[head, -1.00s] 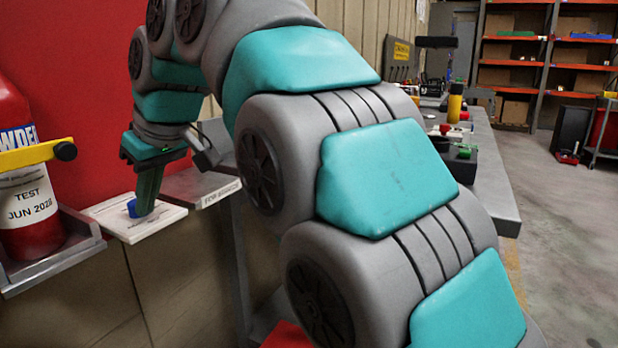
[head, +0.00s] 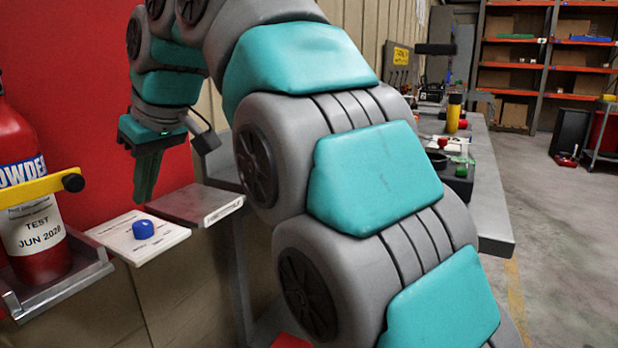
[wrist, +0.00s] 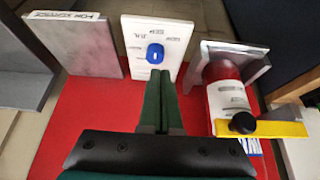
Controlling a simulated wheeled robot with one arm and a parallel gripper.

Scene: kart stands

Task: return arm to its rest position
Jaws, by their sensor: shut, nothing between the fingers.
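My gripper (head: 146,196) is shut and empty in the head view, pointing down just above and behind a blue knob-like piece (head: 143,229). The piece sits on a white printed plate (head: 118,236) fixed at the red panel. In the wrist view my shut fingers (wrist: 160,80) point toward the blue piece (wrist: 155,53) on the white plate (wrist: 177,32); a gap between fingertips and piece cannot be judged exactly there, but in the head view they are apart. My grey and teal arm fills the middle of the head view.
A red extinguisher (head: 30,190) with a yellow strap (head: 30,192) stands in a grey bracket (head: 75,278) at left. A grey labelled shelf (head: 195,203) is right of the plate. A bench (head: 492,200) with small items is behind my arm. Open floor (head: 550,230) lies at right.

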